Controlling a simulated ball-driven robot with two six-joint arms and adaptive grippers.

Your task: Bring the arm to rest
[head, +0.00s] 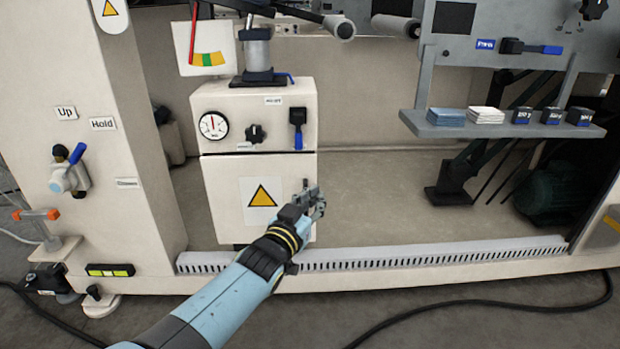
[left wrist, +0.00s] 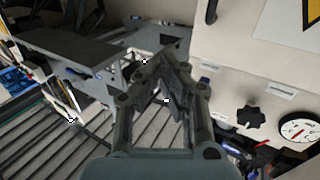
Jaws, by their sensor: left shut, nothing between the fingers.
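My left gripper (head: 312,197) is at the end of my light blue left arm, which comes up from the bottom of the head view. It is in front of the lower right part of a cream cabinet, beside a warning triangle label (head: 262,196). I cannot tell whether it touches the cabinet. In the left wrist view the gripper (left wrist: 160,66) has its fingers together with nothing between them. My right gripper is not in view.
A grey shelf (head: 413,123) with small stacks and boxes is at the right. A slotted rail (head: 420,255) crosses low. A black cable (head: 480,302) lies on the floor.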

